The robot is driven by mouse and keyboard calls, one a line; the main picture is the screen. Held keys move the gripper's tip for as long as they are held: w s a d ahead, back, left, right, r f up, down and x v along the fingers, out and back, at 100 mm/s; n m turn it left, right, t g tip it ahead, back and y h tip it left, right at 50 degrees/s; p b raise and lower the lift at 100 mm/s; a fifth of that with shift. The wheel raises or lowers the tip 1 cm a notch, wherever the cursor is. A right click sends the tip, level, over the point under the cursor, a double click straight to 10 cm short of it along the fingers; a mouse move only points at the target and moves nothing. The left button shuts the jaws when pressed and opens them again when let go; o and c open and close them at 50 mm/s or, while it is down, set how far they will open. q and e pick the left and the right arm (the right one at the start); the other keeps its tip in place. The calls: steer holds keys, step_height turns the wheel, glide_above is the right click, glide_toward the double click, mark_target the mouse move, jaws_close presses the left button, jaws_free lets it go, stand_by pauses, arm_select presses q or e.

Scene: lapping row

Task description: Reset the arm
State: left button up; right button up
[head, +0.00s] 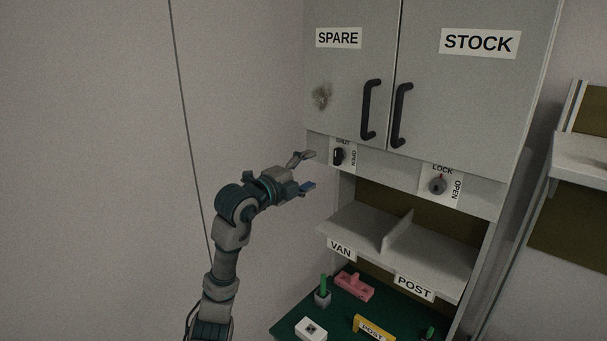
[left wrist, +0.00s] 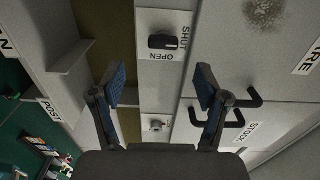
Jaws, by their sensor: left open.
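My left gripper (head: 308,172) is open and empty, raised in front of the cabinet's left side, close to the black knob (head: 338,156) on the SHUT/OPEN plate. In the left wrist view the same gripper (left wrist: 160,90) has its two blue-padded fingers apart, with the black knob (left wrist: 163,41) beyond them and nothing between. Whether a fingertip touches the cabinet I cannot tell. My right gripper shows in neither view.
The SPARE door (head: 345,85) and STOCK door (head: 470,90) are closed. A LOCK/OPEN knob (head: 437,186) sits to the right. Left of my arm is bare wall.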

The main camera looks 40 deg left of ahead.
arm_select(q)
steer(key=shift+s+f, duration=0.1)
steer(key=shift+s, duration=0.8)
